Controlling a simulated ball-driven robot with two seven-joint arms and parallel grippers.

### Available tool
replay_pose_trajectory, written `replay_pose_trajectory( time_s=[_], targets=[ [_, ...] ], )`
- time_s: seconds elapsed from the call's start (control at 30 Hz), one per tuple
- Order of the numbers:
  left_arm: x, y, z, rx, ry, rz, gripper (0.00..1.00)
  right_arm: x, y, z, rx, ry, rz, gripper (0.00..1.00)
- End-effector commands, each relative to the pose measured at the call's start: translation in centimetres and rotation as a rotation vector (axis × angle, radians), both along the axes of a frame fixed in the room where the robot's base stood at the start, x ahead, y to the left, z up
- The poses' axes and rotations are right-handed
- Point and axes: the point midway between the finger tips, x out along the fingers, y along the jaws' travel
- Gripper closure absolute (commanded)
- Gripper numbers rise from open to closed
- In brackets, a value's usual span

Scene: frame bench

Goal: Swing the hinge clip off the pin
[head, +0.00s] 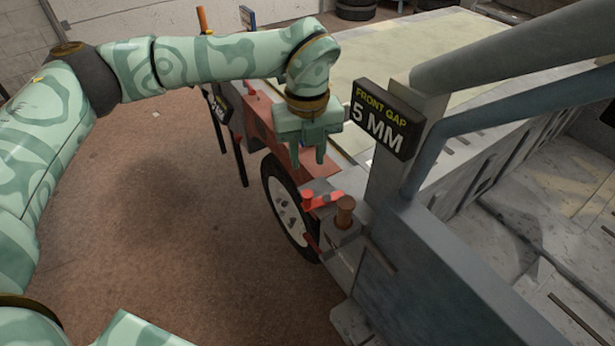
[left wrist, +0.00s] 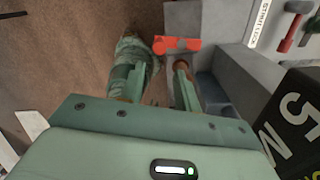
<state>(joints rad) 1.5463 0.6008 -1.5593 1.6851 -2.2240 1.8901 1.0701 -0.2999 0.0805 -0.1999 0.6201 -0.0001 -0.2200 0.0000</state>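The orange-red hinge clip (head: 318,200) lies on the grey corner block of the frame. The brown pin (head: 345,211) stands upright just right of the clip. In the left wrist view the clip (left wrist: 177,45) is beyond the fingers, with the pin (left wrist: 182,66) close by and partly covered by a finger. I cannot tell whether the clip touches the pin. My left gripper (head: 307,156) points down above and slightly behind the clip, its two fingers apart with nothing between them. My right gripper is not in view.
A black "FRONT GAP 5 MM" sign (head: 384,119) is on the grey post (head: 393,165) right of the gripper. Grey bars (head: 505,105) slope along the right. A wheel (head: 285,205) sits below the red rail. The brown floor (head: 150,220) at left is open.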

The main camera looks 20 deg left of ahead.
Motion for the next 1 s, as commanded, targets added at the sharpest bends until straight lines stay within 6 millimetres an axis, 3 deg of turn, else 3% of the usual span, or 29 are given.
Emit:
replay_pose_trajectory(
  time_s=[0.1,0.27,0.77,0.87,0.97,1.0],
  targets=[
    [0.0,0.0,2.3,0.000,-0.002,0.000,0.68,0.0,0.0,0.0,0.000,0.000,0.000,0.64],
    [0.0,0.0,3.9,-0.001,0.001,0.000,0.68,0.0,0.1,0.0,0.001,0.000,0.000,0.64],
    [0.0,-0.1,4.1,-0.002,0.002,-0.003,0.68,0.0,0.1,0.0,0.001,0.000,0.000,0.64],
    [-0.6,-1.5,3.3,-0.050,0.012,-0.059,0.68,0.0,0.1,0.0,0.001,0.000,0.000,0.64],
    [-2.4,-5.7,1.5,-0.209,0.034,-0.215,0.68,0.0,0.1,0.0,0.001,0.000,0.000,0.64],
    [-3.6,-8.2,0.9,-0.314,0.040,-0.300,0.68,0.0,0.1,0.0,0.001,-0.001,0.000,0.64]
  ],
)
